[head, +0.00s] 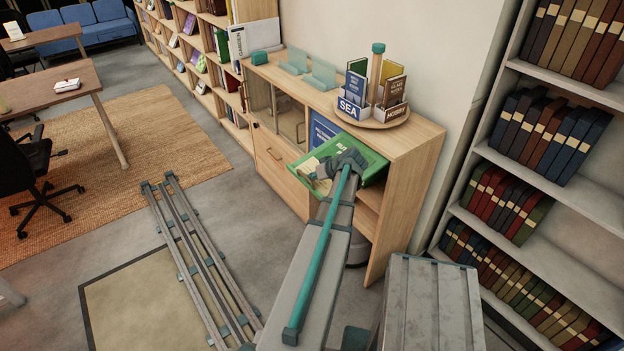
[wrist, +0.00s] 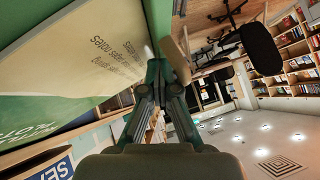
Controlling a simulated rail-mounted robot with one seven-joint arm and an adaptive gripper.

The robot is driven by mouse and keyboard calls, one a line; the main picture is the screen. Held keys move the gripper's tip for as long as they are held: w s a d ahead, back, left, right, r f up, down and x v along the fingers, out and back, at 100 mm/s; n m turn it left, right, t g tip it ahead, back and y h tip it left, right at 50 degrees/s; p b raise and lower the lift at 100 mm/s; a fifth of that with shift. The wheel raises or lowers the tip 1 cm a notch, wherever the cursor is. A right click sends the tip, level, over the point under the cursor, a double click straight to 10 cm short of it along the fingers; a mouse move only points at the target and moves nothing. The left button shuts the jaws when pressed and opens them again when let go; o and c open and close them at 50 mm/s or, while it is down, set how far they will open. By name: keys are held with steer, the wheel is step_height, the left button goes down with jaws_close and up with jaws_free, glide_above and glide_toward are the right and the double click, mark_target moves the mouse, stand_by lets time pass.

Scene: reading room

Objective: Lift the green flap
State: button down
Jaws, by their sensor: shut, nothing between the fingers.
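The green flap (head: 366,153) stands out from the front of the wooden cabinet's right end, tilted, with a cream label on its near left part. In the wrist view a large cream and green printed panel (wrist: 75,60), apparently the flap, fills the upper left. My gripper (head: 322,171) lies over the flap in the head view and hides part of it. In the wrist view my gripper (wrist: 158,66) is shut, with its fingertips close beside the panel's edge. I cannot tell whether they touch it. A tan piece by the fingertips is unclear.
The cabinet top (head: 330,98) bears a round tray (head: 378,122) with books and SEA and HOBBY signs. A blue panel (head: 323,131) shows left of the flap. A grey bookshelf (head: 560,181) stands at right. Open floor lies left of the cabinet.

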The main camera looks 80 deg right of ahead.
mark_target(327, 186)
step_height(327, 186, down, 12)
steer(key=s+d+n+g+h+b, duration=0.1)
steer(key=g+h+b, duration=0.1)
steer(key=b, duration=1.1)
steer(key=shift+n+b, duration=0.3)
steer(key=shift+n, duration=0.1)
steer(key=shift+r, duration=0.3)
steer(key=shift+h, duration=0.4)
steer(key=r, duration=0.1)
steer(key=r+p, duration=0.1)
steer(key=r, duration=0.2)
steer(key=shift+s+d+r, duration=0.15)
steer(key=shift+d+r, duration=0.2)
steer(key=v, duration=0.3)
steer(key=b+v, duration=0.1)
steer(key=v, duration=0.2)
steer(key=s+d+v, duration=0.1)
steer(key=v, duration=0.2)
steer(key=shift+s+a+r, duration=0.15)
steer(key=shift+s+a, duration=0.1)
steer(key=shift+s, duration=0.05)
